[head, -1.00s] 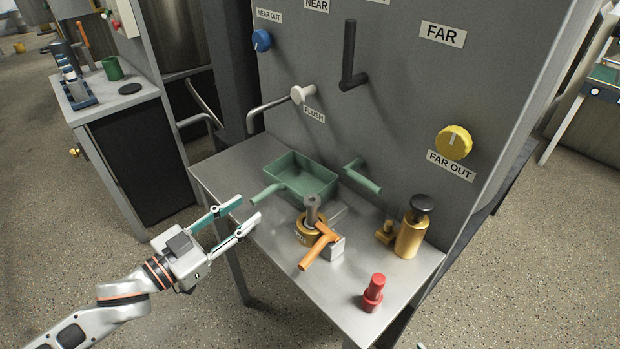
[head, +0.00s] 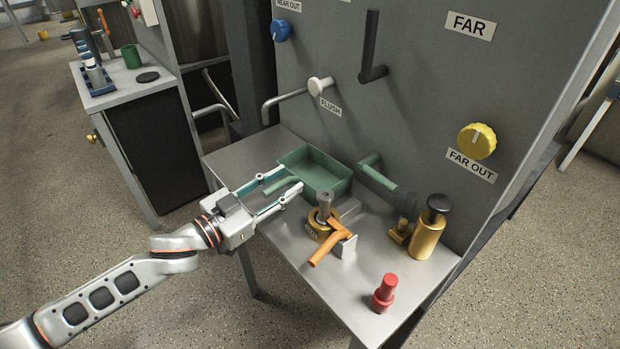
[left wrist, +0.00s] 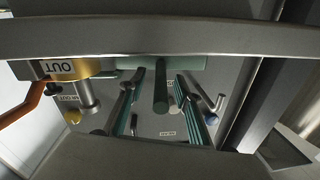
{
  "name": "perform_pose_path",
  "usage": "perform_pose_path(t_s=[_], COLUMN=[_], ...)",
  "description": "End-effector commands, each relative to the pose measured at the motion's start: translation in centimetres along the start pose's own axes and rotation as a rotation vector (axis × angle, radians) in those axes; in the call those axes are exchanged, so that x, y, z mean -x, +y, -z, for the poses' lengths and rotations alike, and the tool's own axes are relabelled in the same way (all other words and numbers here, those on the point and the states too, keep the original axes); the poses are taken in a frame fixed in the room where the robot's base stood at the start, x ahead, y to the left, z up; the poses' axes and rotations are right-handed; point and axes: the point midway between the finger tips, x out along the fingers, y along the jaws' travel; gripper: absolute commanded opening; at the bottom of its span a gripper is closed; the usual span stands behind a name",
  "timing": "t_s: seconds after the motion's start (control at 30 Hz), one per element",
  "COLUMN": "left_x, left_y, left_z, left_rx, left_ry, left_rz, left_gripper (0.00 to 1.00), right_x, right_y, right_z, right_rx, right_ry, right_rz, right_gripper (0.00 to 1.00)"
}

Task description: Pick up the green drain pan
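The green drain pan (head: 328,178) sits on the metal shelf against the grey panel in the head view, its handle (head: 268,184) pointing to the front left. My left gripper (head: 290,177) is open, with its two fingers reaching along either side of the handle. In the left wrist view the green handle (left wrist: 160,88) shows between the two teal-padded fingers (left wrist: 160,112), with a gap on each side. Part of the pan (left wrist: 185,62) shows behind it. My right gripper is not in view.
On the metal shelf (head: 300,262) stand a brass fitting with an orange lever (head: 330,243), a brass bottle with a black cap (head: 428,232) and a red plug (head: 384,292).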

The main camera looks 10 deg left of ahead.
Motion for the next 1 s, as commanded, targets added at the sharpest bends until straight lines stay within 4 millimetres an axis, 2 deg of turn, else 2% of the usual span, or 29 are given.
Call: perform_pose_path(t_s=[0.2, 0.23, 0.33, 0.37, 0.83, 1.0], left_x=[-0.1, -0.1, -0.1, -0.1, -0.1, 0.4], left_y=[0.0, 0.0, 0.0, 0.0, -0.1, -0.3], left_z=[0.0, 0.0, 0.0, 0.0, 0.3, 1.4], left_rx=[-0.001, -0.001, -0.001, -0.001, -0.002, -0.005], left_ry=[0.0, 0.0, 0.0, 0.0, 0.002, 0.004], left_rz=[0.0, 0.0, 0.0, 0.0, 0.0, 0.0], left_gripper=[0.33, 0.3, 0.04, 0.0, 0.0, 0.0], right_x=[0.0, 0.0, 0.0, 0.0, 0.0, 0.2], right_y=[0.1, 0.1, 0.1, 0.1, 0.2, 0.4], right_z=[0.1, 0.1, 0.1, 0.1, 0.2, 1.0], right_rx=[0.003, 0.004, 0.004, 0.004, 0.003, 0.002], right_ry=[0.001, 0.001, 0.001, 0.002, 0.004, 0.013], right_rz=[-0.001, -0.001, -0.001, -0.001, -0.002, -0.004], right_gripper=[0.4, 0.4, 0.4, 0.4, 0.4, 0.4])
